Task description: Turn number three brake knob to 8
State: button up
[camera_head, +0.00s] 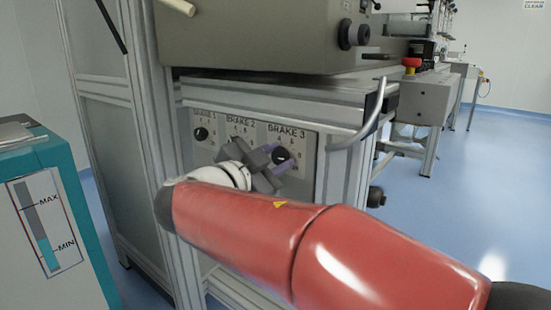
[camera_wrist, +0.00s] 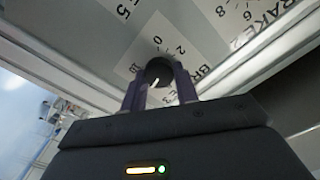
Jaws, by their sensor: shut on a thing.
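The brake 3 knob (camera_head: 279,156) is a small round black knob under the "BRAKE 3" label on the grey brake panel (camera_head: 307,172). My gripper (camera_head: 283,160) reaches it from the front with its purple fingers. In the wrist view the knob (camera_wrist: 159,72) sits between the two fingers of my gripper (camera_wrist: 160,85), which are shut on it. A pale pointer line shows on the knob's face. The scale digits 0 and 2 show beside the knob in the wrist view; the 8 cannot be made out there.
The brake 1 knob (camera_head: 201,134) is at the panel's left. The brake 2 knob is hidden behind my gripper. A curved metal handle (camera_head: 366,125) sticks out at the right. A teal tank (camera_head: 45,220) stands at the left. Blue floor (camera_head: 480,170) is clear at the right.

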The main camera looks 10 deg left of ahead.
dwell(0.3)
jog(key=o, duration=1)
jog(key=v, duration=0.7)
jog(key=shift+s+a, duration=0.15)
jog(key=shift+s, duration=0.2)
